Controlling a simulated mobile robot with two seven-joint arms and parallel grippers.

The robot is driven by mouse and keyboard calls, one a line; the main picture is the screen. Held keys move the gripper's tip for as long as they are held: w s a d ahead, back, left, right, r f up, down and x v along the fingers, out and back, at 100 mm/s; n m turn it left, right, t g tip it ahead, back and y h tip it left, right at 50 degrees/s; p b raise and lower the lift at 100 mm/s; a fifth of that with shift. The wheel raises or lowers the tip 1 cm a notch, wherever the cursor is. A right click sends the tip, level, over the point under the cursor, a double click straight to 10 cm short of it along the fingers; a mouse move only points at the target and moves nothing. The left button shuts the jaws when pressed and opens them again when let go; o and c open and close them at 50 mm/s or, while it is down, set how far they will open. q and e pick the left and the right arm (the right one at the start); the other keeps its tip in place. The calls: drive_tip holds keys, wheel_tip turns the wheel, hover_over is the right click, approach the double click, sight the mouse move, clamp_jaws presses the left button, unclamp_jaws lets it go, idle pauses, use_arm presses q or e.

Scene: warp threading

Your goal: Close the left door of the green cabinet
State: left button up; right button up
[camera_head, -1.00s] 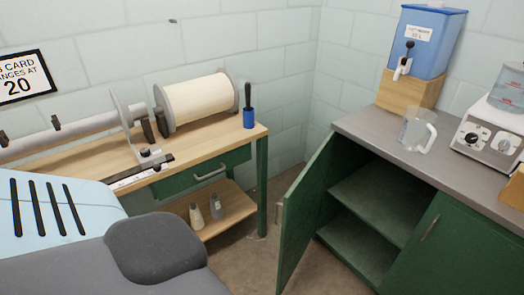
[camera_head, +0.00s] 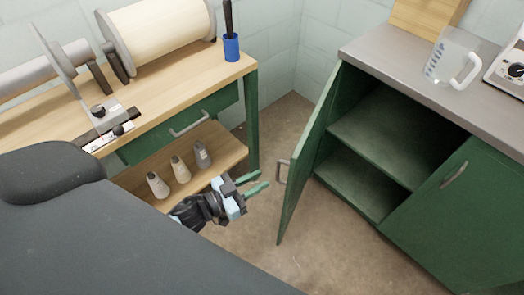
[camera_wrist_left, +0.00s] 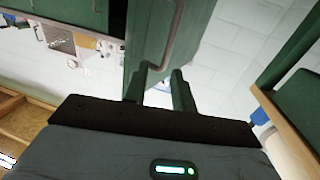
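The left door (camera_head: 311,150) of the green cabinet (camera_head: 435,245) stands open, swung out to the front with its handle (camera_head: 281,173) facing left. The shelf and inside of the cabinet show behind it. My left gripper (camera_head: 257,184) is open and empty, just left of the door handle, with its green fingers pointing toward it. In the left wrist view the fingers (camera_wrist_left: 160,88) are apart, and the handle (camera_wrist_left: 177,35) and door panel (camera_wrist_left: 146,40) lie ahead of them. A small gap seems to remain. My right gripper is not in view.
The cabinet's right door (camera_head: 450,205) is shut. A wooden workbench (camera_head: 245,66) with a green drawer (camera_head: 170,138) and several bottles (camera_head: 180,168) on its lower shelf stands at left. A clear jug (camera_head: 450,60) sits on the counter. Bare floor (camera_head: 265,230) lies between bench and door.

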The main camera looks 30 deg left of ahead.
sight(299, 166)
use_arm(q)
drive_tip(key=x, duration=0.5)
drive_tip(key=a+x, duration=0.1)
drive_tip(key=x, duration=0.2)
drive_tip(key=shift+w+r, duration=0.35)
drive_tip(key=shift+w, duration=0.05)
clamp_jaws()
